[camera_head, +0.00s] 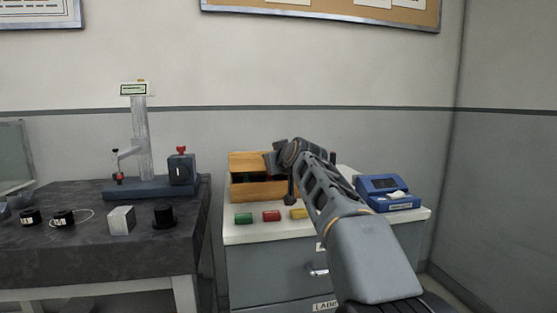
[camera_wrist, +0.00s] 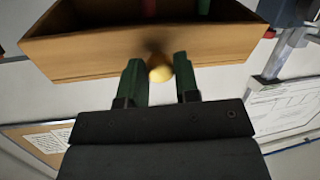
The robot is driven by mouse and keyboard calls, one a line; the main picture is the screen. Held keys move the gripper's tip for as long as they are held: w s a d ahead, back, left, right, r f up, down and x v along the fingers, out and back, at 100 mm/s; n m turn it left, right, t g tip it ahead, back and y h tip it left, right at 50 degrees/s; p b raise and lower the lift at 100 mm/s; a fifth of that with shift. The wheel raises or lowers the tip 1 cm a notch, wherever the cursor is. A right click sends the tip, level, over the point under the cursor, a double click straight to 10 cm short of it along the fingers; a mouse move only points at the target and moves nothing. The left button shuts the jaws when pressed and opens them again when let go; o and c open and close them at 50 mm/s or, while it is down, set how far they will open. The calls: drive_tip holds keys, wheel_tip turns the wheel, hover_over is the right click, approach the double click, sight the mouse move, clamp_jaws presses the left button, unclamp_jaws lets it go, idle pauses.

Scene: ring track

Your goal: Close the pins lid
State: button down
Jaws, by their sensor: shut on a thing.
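The wooden pins box (camera_head: 258,190) stands on the light-topped cabinet in the head view. Its wooden lid (camera_head: 248,160) is raised at the back, and the dark inside shows. In the wrist view a wooden panel (camera_wrist: 110,58), which looks like the lid, carries a small yellowish knob (camera_wrist: 160,73). My gripper (camera_wrist: 160,80) has its two dark green fingers on either side of this knob, shut on it. In the head view my gripper (camera_head: 273,160) is at the lid's right part and hides some of it and the box.
Green (camera_head: 243,218), red (camera_head: 271,215) and yellow (camera_head: 298,213) blocks lie in front of the box. A blue device (camera_head: 386,192) stands on the right of the cabinet. A dark bench (camera_head: 95,240) with a measuring stand (camera_head: 142,150) is at the left.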

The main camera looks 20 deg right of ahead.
drive_tip(key=shift+w+a+f, duration=0.1)
drive_tip(key=shift+a+f, duration=0.05)
drive_tip(key=shift+f, duration=0.3)
drive_tip(key=c, duration=1.3)
unclamp_jaws()
drive_tip(key=shift+o, duration=0.8)
drive_tip(key=shift+w, duration=0.1)
drive_tip(key=shift+o, duration=1.2)
drive_tip(key=shift+r, duration=0.1)
drive_tip(key=v, duration=1.4)
drive_tip(key=shift+p, duration=0.4)
drive_tip(key=shift+r, duration=0.25)
